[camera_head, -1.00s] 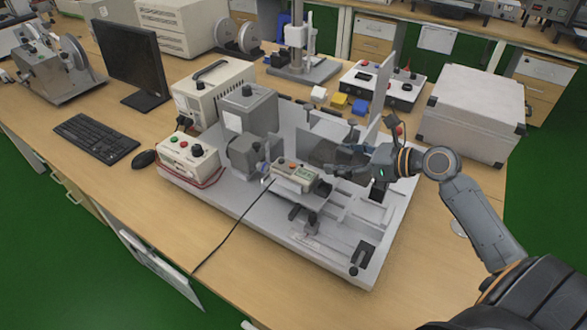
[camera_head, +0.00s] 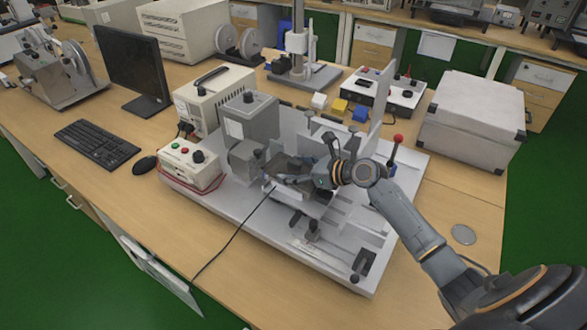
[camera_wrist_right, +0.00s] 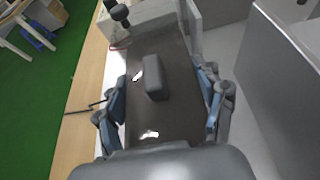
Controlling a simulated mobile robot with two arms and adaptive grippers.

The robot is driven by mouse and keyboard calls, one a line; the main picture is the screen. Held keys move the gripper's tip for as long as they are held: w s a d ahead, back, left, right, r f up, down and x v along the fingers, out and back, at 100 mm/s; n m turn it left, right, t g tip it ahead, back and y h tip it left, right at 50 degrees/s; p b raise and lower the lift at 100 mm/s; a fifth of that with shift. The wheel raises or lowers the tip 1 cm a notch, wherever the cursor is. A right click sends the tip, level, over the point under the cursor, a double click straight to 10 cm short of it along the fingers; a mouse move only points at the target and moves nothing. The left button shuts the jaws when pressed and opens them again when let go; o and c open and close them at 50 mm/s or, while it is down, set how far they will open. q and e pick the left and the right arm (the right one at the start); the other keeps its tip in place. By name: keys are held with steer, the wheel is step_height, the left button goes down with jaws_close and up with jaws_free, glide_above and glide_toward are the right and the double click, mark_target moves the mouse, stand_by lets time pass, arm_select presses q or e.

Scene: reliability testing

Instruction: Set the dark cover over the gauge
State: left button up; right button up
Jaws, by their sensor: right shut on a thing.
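The dark cover (camera_head: 287,164) is a flat dark box with a raised block on its top. It sits at the place of the gauge on the test rig and hides the gauge; I cannot tell whether it rests fully down. In the right wrist view the cover (camera_wrist_right: 178,112) lies between the blue-grey fingers of my right gripper (camera_wrist_right: 163,108), which is shut on its two sides. In the head view my right gripper (camera_head: 290,180) reaches in from the right. My left gripper is not in view.
A black cable (camera_head: 232,238) runs off the front. A red-knobbed lever (camera_head: 398,140) stands close to my right arm. A white case (camera_head: 472,120) stands at right.

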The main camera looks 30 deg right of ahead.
steer(key=shift+s, duration=0.1)
steer(key=shift+f, duration=0.5)
steer(key=o, duration=1.2)
steer(key=shift+c, duration=0.2)
steer(key=shift+r, duration=0.1)
steer(key=shift+r, duration=0.3)
steer(key=v, duration=1.1)
steer(key=shift+s+d+r, duration=0.3)
steer(key=shift+s+r, duration=0.05)
steer(key=shift+s, duration=0.05)
